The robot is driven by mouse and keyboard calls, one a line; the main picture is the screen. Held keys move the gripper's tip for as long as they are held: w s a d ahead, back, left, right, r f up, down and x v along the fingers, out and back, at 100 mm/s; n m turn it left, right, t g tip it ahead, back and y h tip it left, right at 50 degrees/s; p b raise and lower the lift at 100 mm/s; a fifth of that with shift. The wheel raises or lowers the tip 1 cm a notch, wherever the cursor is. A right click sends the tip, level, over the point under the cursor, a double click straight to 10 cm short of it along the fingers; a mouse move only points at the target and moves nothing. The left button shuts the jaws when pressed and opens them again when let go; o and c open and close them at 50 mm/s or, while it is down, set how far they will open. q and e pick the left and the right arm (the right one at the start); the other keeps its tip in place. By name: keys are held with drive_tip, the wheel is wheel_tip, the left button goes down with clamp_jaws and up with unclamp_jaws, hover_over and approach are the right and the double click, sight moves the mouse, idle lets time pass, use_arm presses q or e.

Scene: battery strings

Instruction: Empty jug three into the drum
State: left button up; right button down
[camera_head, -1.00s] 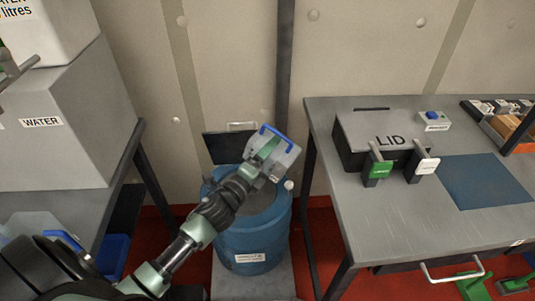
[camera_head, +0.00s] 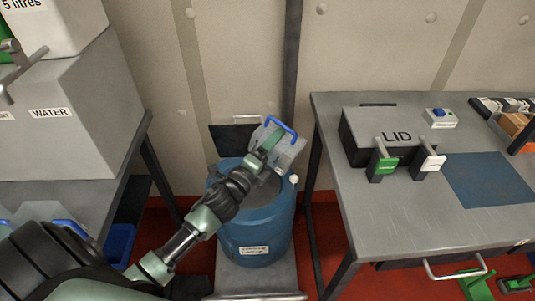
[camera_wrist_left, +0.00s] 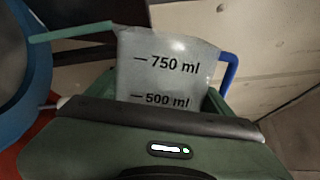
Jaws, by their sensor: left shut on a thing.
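My left gripper (camera_head: 268,152) is shut on a clear jug (camera_head: 289,154) with a blue handle, held above the right side of the blue drum (camera_head: 255,228). In the left wrist view the jug (camera_wrist_left: 170,65) shows 750 ml and 500 ml marks, and its blue handle is on the right. The jug's number is not visible, and I cannot tell how much liquid is in it. The drum's dark top is partly hidden by my arm, and its blue rim (camera_wrist_left: 15,115) shows at the left of the wrist view. My right gripper is not in view.
A grey WATER tank (camera_head: 75,130) stands on the left. More jugs (camera_head: 50,212) with blue handles are at lower left, partly behind my arm.

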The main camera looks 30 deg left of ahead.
use_arm(q)
drive_tip(key=shift+a+r+n+p, duration=0.15)
drive_tip(key=shift+r+n+p, duration=0.2)
drive_tip(key=shift+r+n, duration=0.05)
drive_tip(key=shift+a+r, duration=0.1)
drive_tip(key=shift+r, duration=0.05)
idle(0.9)
drive_tip(key=shift+a+r+n+p, duration=0.25)
drive_tip(key=shift+n+p, duration=0.4)
drive_tip(key=shift+n, duration=0.15)
drive_tip(key=shift+a+r, duration=0.1)
drive_tip(key=shift+r, duration=0.05)
idle(0.5)
drive_tip(key=shift+a+r+n+p, duration=0.25)
drive_tip(key=shift+a+n+p, duration=0.05)
drive_tip(key=shift+n+p, duration=0.4)
idle(1.7)
